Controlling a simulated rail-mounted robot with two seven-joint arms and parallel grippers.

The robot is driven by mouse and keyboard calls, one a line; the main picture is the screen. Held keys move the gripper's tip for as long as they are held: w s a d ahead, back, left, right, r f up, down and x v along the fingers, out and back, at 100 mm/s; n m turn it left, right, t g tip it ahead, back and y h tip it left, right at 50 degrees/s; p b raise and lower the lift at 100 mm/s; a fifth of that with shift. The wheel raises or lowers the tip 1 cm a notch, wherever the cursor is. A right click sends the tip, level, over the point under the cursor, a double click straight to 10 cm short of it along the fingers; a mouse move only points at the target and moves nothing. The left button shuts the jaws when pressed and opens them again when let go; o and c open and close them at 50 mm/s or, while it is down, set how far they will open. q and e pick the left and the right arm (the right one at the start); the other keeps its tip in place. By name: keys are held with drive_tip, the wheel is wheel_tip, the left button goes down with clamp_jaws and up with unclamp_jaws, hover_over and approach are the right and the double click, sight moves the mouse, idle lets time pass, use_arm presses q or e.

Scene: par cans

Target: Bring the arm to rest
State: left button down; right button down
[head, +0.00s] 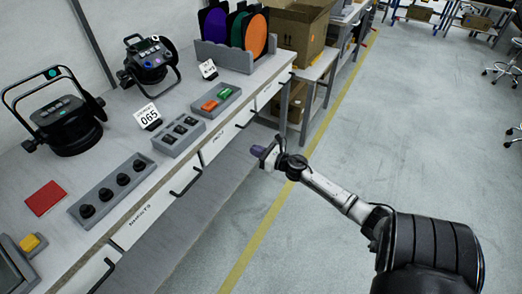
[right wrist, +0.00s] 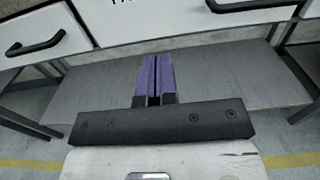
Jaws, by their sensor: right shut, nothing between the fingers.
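My right arm comes in from the lower right of the head view and reaches toward the workbench (head: 150,108). Its gripper (head: 258,151) has purple fingers and hangs in the air beside the bench's drawer fronts, over the aisle side. In the right wrist view the two purple fingers (right wrist: 154,80) lie together, shut, with nothing between them. Behind them is the bench's grey lower shelf (right wrist: 220,75). My left gripper is not in view.
The bench top holds two black par cans (head: 65,125) (head: 150,62), a knob panel (head: 112,188), a switch panel (head: 179,134) and a rack of coloured discs (head: 235,45). Drawer handles (head: 187,182) stick out near my gripper. A cardboard box (head: 300,30) stands beyond.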

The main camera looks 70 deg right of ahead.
drive_tip(key=shift+s, duration=0.95)
